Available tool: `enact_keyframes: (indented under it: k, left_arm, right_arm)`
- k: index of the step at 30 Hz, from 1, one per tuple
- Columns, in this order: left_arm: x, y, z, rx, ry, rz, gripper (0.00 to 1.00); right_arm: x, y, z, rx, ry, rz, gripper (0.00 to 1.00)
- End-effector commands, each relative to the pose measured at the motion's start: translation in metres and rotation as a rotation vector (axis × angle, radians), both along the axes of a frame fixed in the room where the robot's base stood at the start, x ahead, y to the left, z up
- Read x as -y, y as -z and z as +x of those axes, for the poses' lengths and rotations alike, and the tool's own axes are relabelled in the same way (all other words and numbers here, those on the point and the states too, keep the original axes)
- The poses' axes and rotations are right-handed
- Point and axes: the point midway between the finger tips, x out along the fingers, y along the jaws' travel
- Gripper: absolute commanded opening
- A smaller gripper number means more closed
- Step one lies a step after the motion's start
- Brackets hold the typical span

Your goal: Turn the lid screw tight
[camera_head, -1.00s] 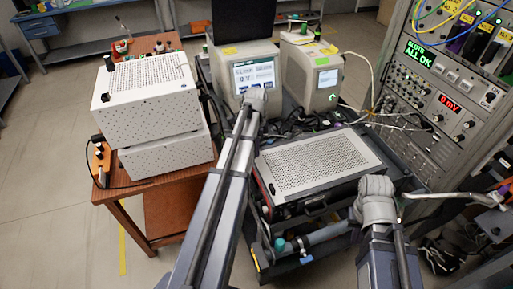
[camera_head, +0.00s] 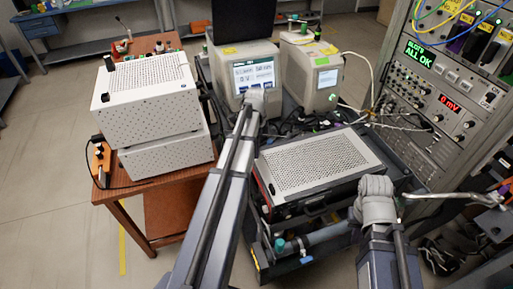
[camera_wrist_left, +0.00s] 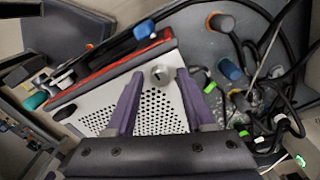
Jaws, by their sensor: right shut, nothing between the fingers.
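The lid is a white perforated panel (camera_head: 300,167) on the dark case on the cart; it also shows in the left wrist view (camera_wrist_left: 98,103). A round silver screw (camera_wrist_left: 161,75) sits near a corner of the lid, by the red-edged side. My left gripper (camera_wrist_left: 160,76) has two purple fingers apart, one on each side of the screw, with a gap on both sides. In the head view my left arm hides the screw, and the left gripper does not show. My right arm comes in at the lower right, but its gripper cannot be seen.
Two white perforated boxes (camera_head: 168,148) are stacked on a brown table at the left. Two instruments with screens (camera_head: 243,73) stand behind the lid. Cables lie behind and right of the case. An equipment rack (camera_head: 445,85) is at the right.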

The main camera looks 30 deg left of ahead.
Motion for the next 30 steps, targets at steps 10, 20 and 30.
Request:
enact_keyframes:
  k: [10,20,30]
  left_arm:
    - [0.000,-0.001,0.000,0.000,0.000,0.000,0.61]
    - [0.000,-0.024,0.000,0.000,0.000,0.000,0.61]
    - [-0.001,-0.069,0.001,0.000,0.000,0.000,0.61]
  right_arm:
    - [0.000,-0.001,0.000,0.000,0.000,0.000,0.00]
    - [0.000,-0.024,0.000,0.000,-0.001,0.000,0.00]
    - [0.000,-0.069,0.000,0.000,-0.001,0.000,0.00]
